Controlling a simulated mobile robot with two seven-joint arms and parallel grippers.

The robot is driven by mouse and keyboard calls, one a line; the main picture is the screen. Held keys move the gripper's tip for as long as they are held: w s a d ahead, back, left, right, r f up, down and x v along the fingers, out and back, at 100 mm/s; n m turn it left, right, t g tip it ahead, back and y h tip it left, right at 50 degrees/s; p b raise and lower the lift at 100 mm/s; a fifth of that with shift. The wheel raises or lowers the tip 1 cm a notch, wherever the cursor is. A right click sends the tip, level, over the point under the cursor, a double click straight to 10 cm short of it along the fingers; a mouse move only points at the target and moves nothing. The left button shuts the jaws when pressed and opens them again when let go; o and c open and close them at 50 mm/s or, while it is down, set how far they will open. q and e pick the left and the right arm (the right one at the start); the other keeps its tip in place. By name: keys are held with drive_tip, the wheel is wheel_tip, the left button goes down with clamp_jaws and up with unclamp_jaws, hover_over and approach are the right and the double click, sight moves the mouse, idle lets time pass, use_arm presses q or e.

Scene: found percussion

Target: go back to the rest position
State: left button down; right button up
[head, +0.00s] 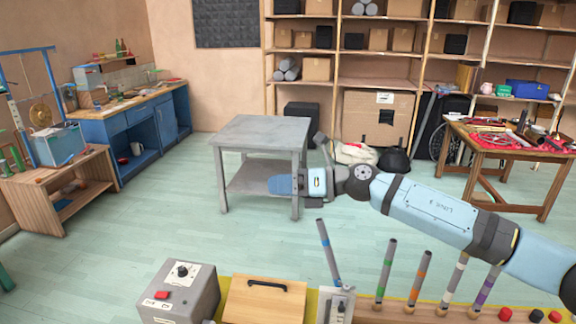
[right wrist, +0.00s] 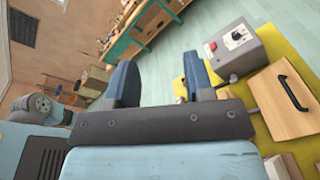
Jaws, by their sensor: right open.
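My right gripper (head: 276,185) reaches in from the right in the head view, with its blue fingers pointing left. It is in the air, in front of the grey table (head: 262,130) in the picture. In the right wrist view its two blue fingers (right wrist: 160,78) stand apart with nothing between them. My left gripper is not in view.
In front are a grey control box (head: 196,290) with a knob and red button, a wooden box (head: 262,302) with a black handle, and several upright sticks with coloured bands (head: 387,268). A workbench (head: 470,160) stands at right. The floor (head: 130,240) between is clear.

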drive_tip(key=s+d+f+m+t+h, duration=0.2)
drive_tip(key=s+d+f+m+t, duration=0.35)
drive_tip(key=f+m, duration=0.7)
drive_tip(key=s+d+f+m+t+h, duration=0.2)
drive_tip(key=s+f+m+t, duration=0.55)
drive_tip(key=m, duration=0.85)
drive_tip(key=s+d+f+m+g+h, duration=0.2)
drive_tip(key=s+d+f+m+h, duration=0.2)
drive_tip(key=s+d+f+m, duration=0.3)
drive_tip(key=s+d+f+m+g+h, duration=0.2)
drive_tip(key=s+d+f+m+h, duration=0.3)
drive_tip(key=s+f, duration=0.9)
drive_tip(key=d+f+m, duration=0.2)
drive_tip(key=d, duration=0.1)
drive_tip(key=shift+d, duration=0.2)
